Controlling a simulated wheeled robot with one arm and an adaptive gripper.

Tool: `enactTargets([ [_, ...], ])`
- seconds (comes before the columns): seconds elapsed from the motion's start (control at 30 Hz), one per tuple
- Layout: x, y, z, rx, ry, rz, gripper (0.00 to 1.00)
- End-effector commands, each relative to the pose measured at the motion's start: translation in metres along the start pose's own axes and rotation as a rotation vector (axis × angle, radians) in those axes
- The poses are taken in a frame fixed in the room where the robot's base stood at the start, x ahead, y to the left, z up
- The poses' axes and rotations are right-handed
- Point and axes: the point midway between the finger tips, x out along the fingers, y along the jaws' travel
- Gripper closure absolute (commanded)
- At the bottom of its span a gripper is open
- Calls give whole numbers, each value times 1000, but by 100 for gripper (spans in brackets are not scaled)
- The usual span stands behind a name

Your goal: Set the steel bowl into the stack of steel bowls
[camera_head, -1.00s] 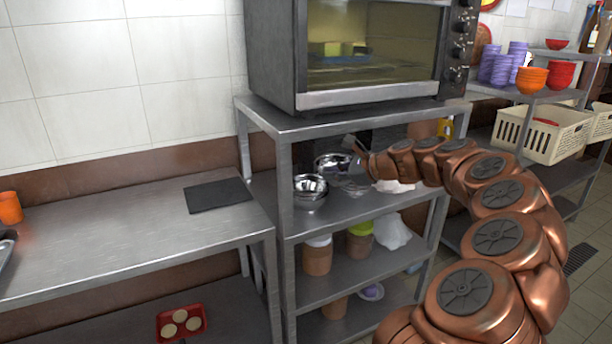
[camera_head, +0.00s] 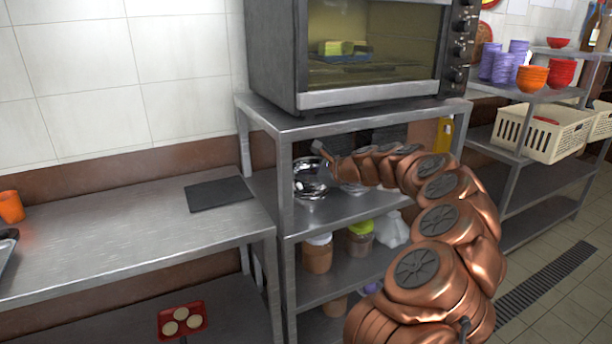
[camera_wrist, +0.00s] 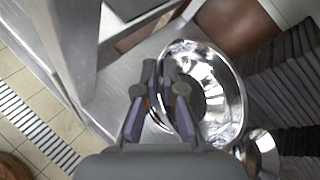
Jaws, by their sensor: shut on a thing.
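My gripper (camera_head: 321,152) reaches in over the middle shelf from the right. In the wrist view its fingers (camera_wrist: 165,85) are shut on the left rim of a shiny steel bowl (camera_wrist: 226,72). In the head view the held bowl (camera_head: 312,167) is over the stack of steel bowls (camera_head: 309,192) near the shelf's left post. The two overlap there, and I cannot tell whether they touch. A smaller steel object (camera_wrist: 262,152) shows partly at the lower right of the wrist view.
The steel rack's upper shelf (camera_head: 350,118) carries an oven (camera_head: 370,45) close above my arm. A clear or metal dish (camera_head: 353,188) lies right of the bowls. Jars (camera_head: 318,252) stand below. The left counter (camera_head: 120,235) is mostly clear.

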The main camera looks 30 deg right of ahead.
Motion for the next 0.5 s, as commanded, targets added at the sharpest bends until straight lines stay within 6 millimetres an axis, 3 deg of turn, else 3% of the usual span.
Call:
enactTargets([
  [0.5, 2, 3, -6, -1, -1, 0, 100],
])
